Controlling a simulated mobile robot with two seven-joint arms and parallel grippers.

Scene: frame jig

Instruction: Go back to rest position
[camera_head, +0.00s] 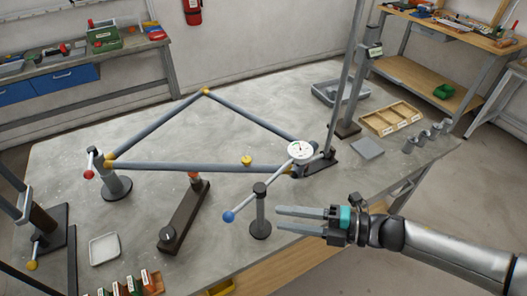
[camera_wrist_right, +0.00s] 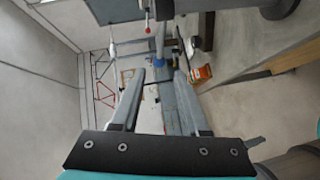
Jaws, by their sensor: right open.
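My right gripper (camera_head: 303,222) is open and empty. It points left over the front right part of the grey table (camera_head: 300,95), near a short post with a blue-ended rod (camera_head: 229,216). In the right wrist view its two fingers (camera_wrist_right: 158,82) are apart with nothing between them. A triangular frame of grey tubes (camera_head: 180,167) with yellow joints stands on the table, held on posts. A round white dial gauge (camera_head: 300,150) sits at its right corner. My left gripper does not show.
A wooden tray (camera_head: 390,117) and several grey cylinders (camera_head: 423,137) are at the table's right. A tall upright (camera_head: 350,90) stands behind the gauge. The floor to the right is clear.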

